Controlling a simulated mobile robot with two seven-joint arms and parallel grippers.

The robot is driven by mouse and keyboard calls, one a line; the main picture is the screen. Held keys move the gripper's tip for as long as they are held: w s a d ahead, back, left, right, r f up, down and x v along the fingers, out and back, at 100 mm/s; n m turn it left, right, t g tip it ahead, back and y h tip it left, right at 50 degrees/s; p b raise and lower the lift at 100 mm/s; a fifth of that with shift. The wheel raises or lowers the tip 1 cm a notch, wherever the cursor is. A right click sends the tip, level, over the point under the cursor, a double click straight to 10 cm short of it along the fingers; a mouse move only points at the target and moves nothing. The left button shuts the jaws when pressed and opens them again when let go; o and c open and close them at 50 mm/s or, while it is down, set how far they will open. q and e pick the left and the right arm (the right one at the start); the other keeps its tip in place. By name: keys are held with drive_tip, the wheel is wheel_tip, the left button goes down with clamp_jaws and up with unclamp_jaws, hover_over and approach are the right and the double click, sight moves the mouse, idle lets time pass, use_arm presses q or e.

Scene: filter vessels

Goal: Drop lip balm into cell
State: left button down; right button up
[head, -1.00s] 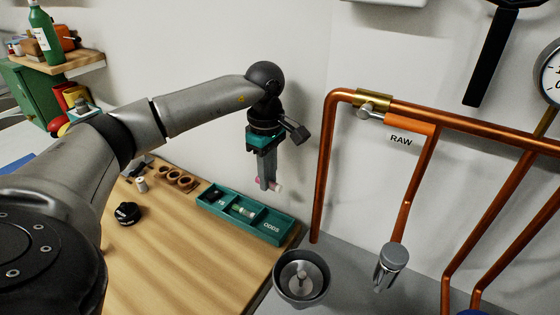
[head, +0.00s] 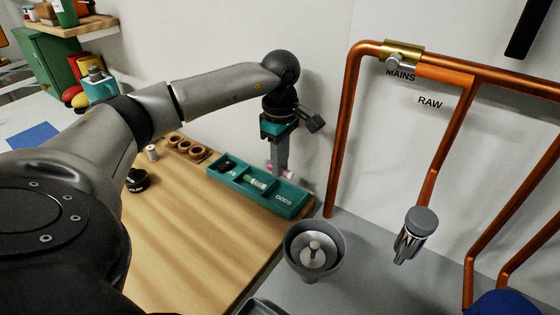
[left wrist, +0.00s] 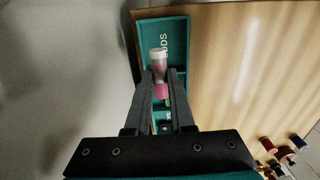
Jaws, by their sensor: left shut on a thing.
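My left gripper (head: 281,166) is shut on a lip balm and points down above the back of the teal tray (head: 304,207) marked ODDS. The lip balm (left wrist: 160,68), pink with a whitish end, sticks out between the fingertips in the left wrist view, where it overlaps the tray (left wrist: 149,22). The tray is split into cells. A green-and-white item (head: 255,183) lies in the middle cell, and a small dark item is in the left cell. My right gripper is not in view.
Wooden rings (head: 185,147), a small white spool (head: 152,152) and a black round object (head: 137,181) are left of the tray on the wooden table (head: 200,240). A grey filter bowl (head: 314,250) and copper pipes (head: 345,130) stand to the right.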

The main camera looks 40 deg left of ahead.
use_arm(q)
drive_tip(key=c, duration=0.7)
unclamp_jaws()
wheel_tip(320, 180, up, 15)
drive_tip(key=p, duration=0.2)
drive_tip(key=shift+r+p, duration=0.2)
drive_tip(key=shift+p, duration=0.2)
